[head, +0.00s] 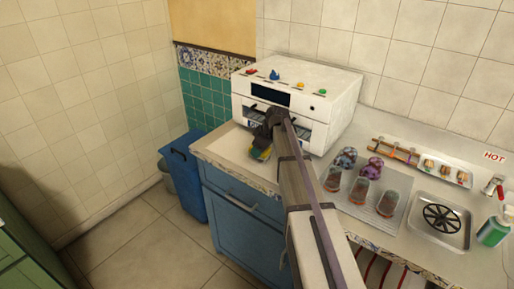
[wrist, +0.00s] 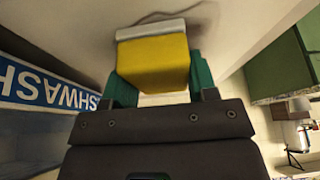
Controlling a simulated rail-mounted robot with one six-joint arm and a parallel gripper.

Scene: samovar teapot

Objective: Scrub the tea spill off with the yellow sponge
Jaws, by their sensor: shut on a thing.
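The yellow sponge (wrist: 155,62) has a pale grey layer at its far edge. My gripper (wrist: 158,88) is shut on it, with a green finger on each side. In the head view, my gripper (head: 262,145) is over the pale left end of the counter (head: 226,150), in front of the white machine; the sponge shows only as a small yellow patch (head: 265,154) there. In the wrist view, a faint brownish mark runs across the pale surface beyond the sponge; I cannot tell whether it is the tea spill. I cannot tell whether the sponge touches the counter.
The white machine (head: 318,88) with coloured items on top stands close behind my gripper. A blue bin (head: 188,178) stands left of the counter. A tray of glasses (head: 386,204), patterned teapots (head: 371,168), a sink (head: 440,222) and a green bottle (head: 492,232) are to the right.

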